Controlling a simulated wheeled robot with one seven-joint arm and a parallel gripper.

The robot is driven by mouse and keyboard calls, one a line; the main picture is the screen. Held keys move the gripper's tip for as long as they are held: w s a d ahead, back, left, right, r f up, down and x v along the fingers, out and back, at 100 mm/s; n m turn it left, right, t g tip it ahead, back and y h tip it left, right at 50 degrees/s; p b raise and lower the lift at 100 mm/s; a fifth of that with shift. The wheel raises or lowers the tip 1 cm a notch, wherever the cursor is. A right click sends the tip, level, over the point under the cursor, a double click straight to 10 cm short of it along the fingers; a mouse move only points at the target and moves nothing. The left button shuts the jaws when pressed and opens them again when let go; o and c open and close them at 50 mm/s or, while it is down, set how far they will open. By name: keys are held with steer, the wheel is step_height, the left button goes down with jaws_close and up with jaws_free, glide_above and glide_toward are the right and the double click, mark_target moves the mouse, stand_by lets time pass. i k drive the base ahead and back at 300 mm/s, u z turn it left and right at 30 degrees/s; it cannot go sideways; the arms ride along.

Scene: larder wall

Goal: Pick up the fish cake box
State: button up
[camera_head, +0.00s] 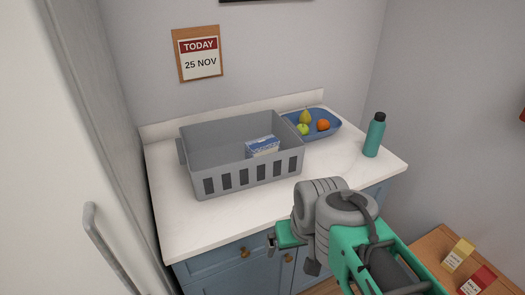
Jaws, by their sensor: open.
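A blue and white box (263,147) sits inside the grey crate (246,178), toward its right end. Its lower part is hidden by the crate's front wall. Its print is too small to read, so I cannot tell for sure that it is the fish cake box. My gripper (288,254) is in front of the counter, below and to the right of the crate. It is open, apart from the box, and partly hidden by my own arm.
A blue tray (333,133) with a pear, a green apple and an orange stands behind the crate's right end. A teal bottle (374,137) stands on the right of the white counter (200,231). Yellow (458,255) and red (478,281) packets stand on a wooden surface at lower right.

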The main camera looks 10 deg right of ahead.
mark_target(268, 144)
steer(key=u, duration=3.1)
steer(key=k, duration=0.75)
steer(key=z, duration=1.1)
steer(key=i, duration=1)
